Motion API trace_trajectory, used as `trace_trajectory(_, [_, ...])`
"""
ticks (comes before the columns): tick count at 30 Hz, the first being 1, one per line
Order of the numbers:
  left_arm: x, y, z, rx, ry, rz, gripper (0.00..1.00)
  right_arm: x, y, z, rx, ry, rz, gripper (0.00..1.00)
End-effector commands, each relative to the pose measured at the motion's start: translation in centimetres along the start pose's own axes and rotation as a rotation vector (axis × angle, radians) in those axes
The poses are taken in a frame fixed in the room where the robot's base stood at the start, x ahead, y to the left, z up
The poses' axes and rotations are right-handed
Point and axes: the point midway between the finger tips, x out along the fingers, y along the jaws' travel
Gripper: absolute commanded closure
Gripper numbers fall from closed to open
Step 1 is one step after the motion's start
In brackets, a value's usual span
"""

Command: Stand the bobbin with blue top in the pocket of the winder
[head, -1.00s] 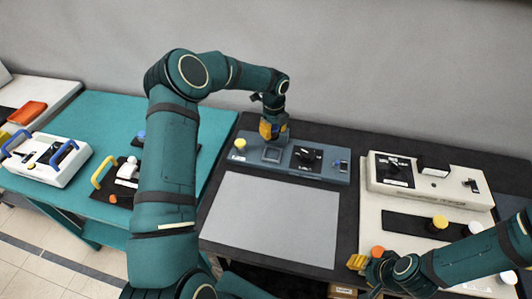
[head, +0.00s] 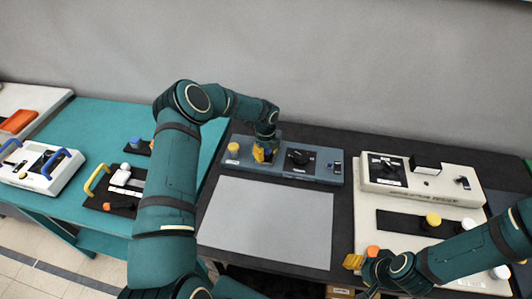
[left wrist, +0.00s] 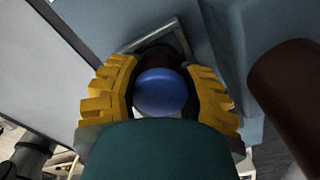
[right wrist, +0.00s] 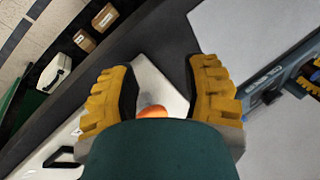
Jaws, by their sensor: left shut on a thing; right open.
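The blue-grey winder (head: 318,177) stands at the back of the dark table. My left gripper (head: 263,154) is down at its square pocket, hiding most of it in the head view. In the left wrist view, the yellow fingers (left wrist: 163,95) are shut on the bobbin with blue top (left wrist: 160,91). Part of the pocket's raised rim (left wrist: 150,35) shows just beyond the bobbin. I cannot tell whether the bobbin's base touches the pocket floor. My right gripper (head: 354,261) is open and empty, beside an orange-topped piece (head: 373,251) that also shows in the right wrist view (right wrist: 152,111).
A yellow-topped piece (head: 233,148) stands on the winder's left end, close to my left gripper. A grey mat (head: 268,222) lies clear in front. A cream machine (head: 420,183) stands right. Another blue-topped piece (head: 134,141) is on the teal table (head: 97,120).

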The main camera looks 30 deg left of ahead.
Motion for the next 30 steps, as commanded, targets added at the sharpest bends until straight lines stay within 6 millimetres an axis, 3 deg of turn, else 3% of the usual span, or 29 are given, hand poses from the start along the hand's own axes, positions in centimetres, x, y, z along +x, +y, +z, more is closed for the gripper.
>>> trace_trajectory(6, [0.4,0.0,0.0,0.000,0.000,0.000,0.99,0.5,0.2,0.1,0.000,0.000,0.001,0.53])
trace_trajectory(7, [0.4,0.0,0.0,0.000,0.000,0.000,0.52,0.5,0.1,0.1,0.000,0.000,0.001,0.53])
trace_trajectory(8, [0.3,0.0,0.0,0.000,0.001,0.000,0.47,0.4,0.1,0.0,0.000,0.000,0.001,0.53])
trace_trajectory(20, [-0.1,0.0,-0.1,0.000,0.001,0.000,0.47,-0.1,0.0,0.0,0.000,0.000,0.000,0.53])
trace_trajectory(23, [-1.4,-0.1,0.0,0.000,-0.002,-0.002,0.47,0.0,0.0,0.0,0.000,0.000,0.000,0.53])
trace_trajectory(30, [-6.3,-0.1,0.0,0.001,-0.002,-0.003,0.47,0.1,0.0,0.0,0.000,0.000,0.000,0.53])
